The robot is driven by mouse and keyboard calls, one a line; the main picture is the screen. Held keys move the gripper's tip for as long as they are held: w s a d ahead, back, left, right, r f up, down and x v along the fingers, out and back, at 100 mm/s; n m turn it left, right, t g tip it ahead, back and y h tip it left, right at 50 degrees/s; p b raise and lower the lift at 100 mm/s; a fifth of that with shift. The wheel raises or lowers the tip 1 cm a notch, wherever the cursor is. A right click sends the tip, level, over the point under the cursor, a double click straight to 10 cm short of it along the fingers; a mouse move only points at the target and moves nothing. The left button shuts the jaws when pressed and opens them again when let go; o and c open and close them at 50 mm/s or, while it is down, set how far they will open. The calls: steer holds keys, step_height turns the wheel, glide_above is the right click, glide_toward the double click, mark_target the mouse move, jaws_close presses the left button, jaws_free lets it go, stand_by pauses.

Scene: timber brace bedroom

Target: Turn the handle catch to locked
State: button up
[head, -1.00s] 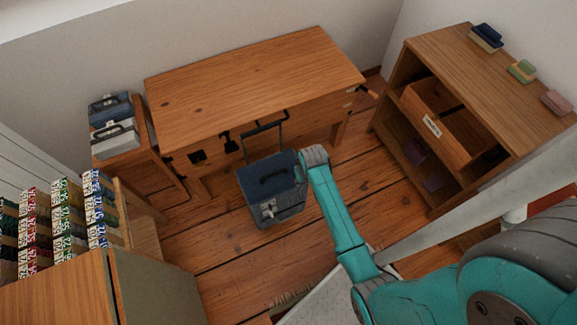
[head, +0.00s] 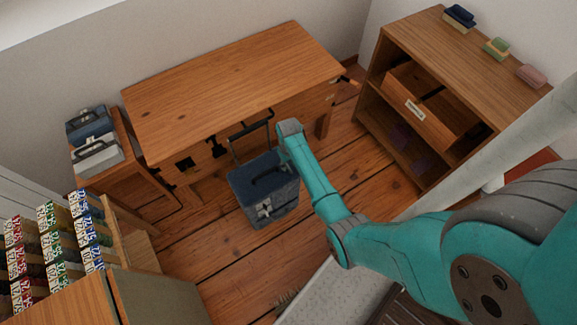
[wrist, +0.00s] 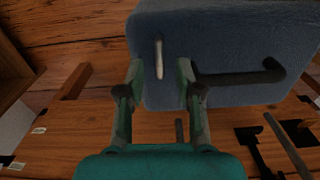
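A dark blue case (head: 253,176) with grey lower sides stands on the floor in front of the desk. Its raised pull handle (head: 250,130) is on the desk side. In the wrist view its blue top (wrist: 225,35) carries a dark carry handle (wrist: 240,77) and a small pale lever (wrist: 159,57), which looks like the catch. My gripper (wrist: 161,70) is open, its two fingers apart at the case's edge. The lever shows between and just beyond the fingertips, with no contact visible. The right finger is close to the carry handle's end. In the head view my fingers are unclear.
The wooden desk (head: 230,85) stands close behind the case. A shelf unit with an open drawer (head: 430,115) is at right. A side stand with stacked cases (head: 95,140) and a rack of labelled items (head: 50,240) are at left. Floorboards are clear around the case.

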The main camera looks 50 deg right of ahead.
mark_target(289, 168)
steer(key=shift+f, duration=1.4)
jaws_close()
steer(key=m, duration=0.4)
steer(key=shift+m, duration=0.3)
steer(key=m, duration=0.4)
steer(key=shift+m, duration=0.3)
steer(key=m, duration=0.4)
steer(key=shift+m, duration=2.1)
